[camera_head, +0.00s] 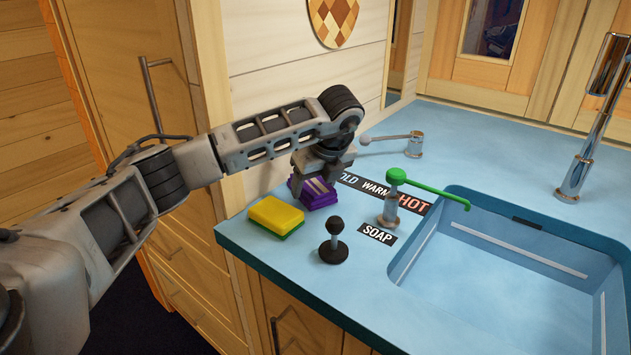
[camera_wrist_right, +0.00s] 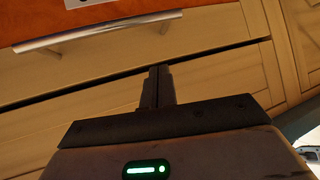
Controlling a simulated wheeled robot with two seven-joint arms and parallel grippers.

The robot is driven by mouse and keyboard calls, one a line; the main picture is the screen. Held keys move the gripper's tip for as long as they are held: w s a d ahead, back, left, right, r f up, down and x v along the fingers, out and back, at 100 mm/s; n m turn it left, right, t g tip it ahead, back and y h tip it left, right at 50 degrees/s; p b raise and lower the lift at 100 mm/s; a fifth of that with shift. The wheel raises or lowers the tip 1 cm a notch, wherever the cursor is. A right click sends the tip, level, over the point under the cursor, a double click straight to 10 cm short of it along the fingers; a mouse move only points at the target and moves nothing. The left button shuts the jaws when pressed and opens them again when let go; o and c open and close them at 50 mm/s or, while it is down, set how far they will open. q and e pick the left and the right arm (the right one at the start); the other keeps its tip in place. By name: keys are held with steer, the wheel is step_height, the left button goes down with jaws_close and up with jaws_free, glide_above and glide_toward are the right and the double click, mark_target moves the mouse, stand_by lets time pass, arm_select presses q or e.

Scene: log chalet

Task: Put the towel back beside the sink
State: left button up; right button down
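The folded purple towel (camera_head: 318,196), with thin pale stripes, is on or just above the blue counter, left of the sink (camera_head: 500,262) and behind the sponge. My left gripper (camera_head: 318,180) points down right at the towel's top. Its fingers are mostly hidden against the towel, so I cannot tell whether they are closed on it. My right gripper (camera_wrist_right: 157,88) shows in the right wrist view with its fingers together and nothing between them, in front of wooden drawer fronts.
A yellow-green sponge (camera_head: 276,217) and a black soap knob (camera_head: 333,241) stand near the counter's front. A green-handled tap (camera_head: 395,197), a grey lever (camera_head: 410,144) and a tall chrome faucet (camera_head: 585,150) stand around the sink. A drawer handle (camera_wrist_right: 98,33) is near my right gripper.

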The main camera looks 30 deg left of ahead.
arm_select(q)
steer(key=shift+o, duration=1.1)
steer(key=shift+r, duration=0.1)
arm_select(e)
steer(key=shift+r+p, duration=0.3)
steer(key=shift+r, duration=0.1)
arm_select(q)
steer(key=v, duration=1.2)
arm_select(e)
steer(key=shift+s+f, duration=0.1)
steer(key=shift+f, duration=0.3)
arm_select(q)
steer(key=shift+d, duration=0.1)
